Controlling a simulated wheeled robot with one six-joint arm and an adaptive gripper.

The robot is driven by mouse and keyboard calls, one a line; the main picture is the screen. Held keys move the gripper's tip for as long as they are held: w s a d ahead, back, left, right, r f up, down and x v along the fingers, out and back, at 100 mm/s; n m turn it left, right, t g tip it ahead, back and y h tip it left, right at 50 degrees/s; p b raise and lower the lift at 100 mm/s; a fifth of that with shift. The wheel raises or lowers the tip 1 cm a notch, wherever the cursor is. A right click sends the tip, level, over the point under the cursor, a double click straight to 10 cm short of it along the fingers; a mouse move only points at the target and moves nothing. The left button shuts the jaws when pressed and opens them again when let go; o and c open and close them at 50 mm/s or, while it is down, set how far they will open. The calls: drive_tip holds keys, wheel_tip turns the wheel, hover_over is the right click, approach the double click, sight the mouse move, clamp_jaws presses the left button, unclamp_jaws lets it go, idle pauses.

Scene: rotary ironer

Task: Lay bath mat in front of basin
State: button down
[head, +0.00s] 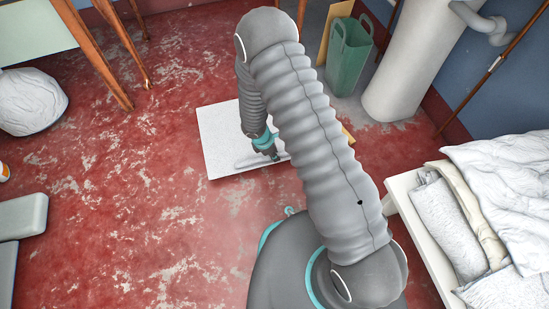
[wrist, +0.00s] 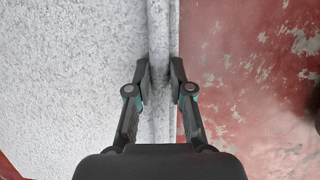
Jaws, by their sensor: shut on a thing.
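The bath mat (head: 219,145) is a pale grey-white speckled rectangle, spread mostly flat on the red floor near the middle of the head view. My gripper (head: 272,156) is at its near right edge, low to the floor. In the wrist view my gripper (wrist: 163,75) is shut on a raised, ridge-like edge of the mat (wrist: 75,75). The mat fills the left of that view. My arm hides part of the mat's right side in the head view. I cannot make out a basin for certain.
A green bin (head: 349,60) and a white cylinder (head: 417,60) with a pipe stand at the back right. Wooden legs (head: 105,50) and a white bundle (head: 30,100) are at left. The floor (head: 140,200) between is clear.

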wheel_tip(320, 180, down, 4)
drive_tip(key=shift+f+b, duration=0.1)
drive_tip(key=shift+b, duration=0.45)
drive_tip(key=c, duration=1)
unclamp_jaws()
drive_tip(key=shift+c, duration=0.2)
drive_tip(key=p+v, duration=0.3)
drive_tip(key=v, duration=0.9)
